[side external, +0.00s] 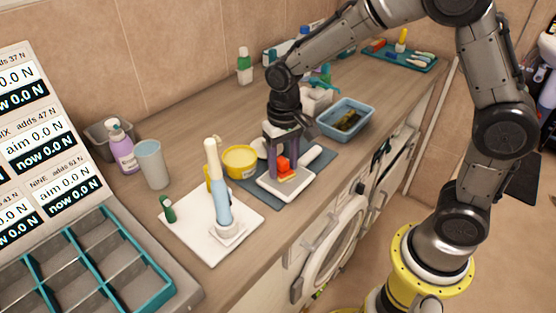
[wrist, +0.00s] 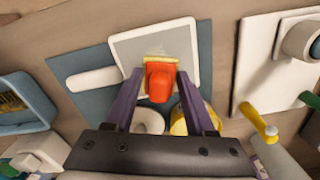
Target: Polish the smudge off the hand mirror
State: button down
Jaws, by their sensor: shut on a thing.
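The hand mirror (side external: 298,188) lies face up on a blue-grey mat (side external: 259,191), its white handle (side external: 318,157) pointing back right. In the wrist view its square pale face (wrist: 130,46) and handle (wrist: 92,80) show. My gripper (side external: 284,171) is shut on an orange block (wrist: 159,84) with a thin yellow pad (wrist: 160,57) along its far edge. The block sits over the lower part of the mirror face. I cannot tell whether the pad touches the glass. A faint pale patch shows just beyond the pad; I cannot tell if it is the smudge.
A yellow tub (side external: 240,161) stands close left of the mirror. A blue basin (side external: 344,118) stands behind right. The panel (side external: 45,140) reads 0.0 N in its visible "now" boxes.

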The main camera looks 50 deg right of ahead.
aim_at(299, 184)
jog(key=shift+s+f, duration=0.1)
jog(key=shift+s, duration=2.35)
jog(key=shift+w, duration=0.15)
jog(key=shift+w, duration=3.45)
jog(key=shift+r, duration=0.2)
jog(key=shift+r, duration=3.45)
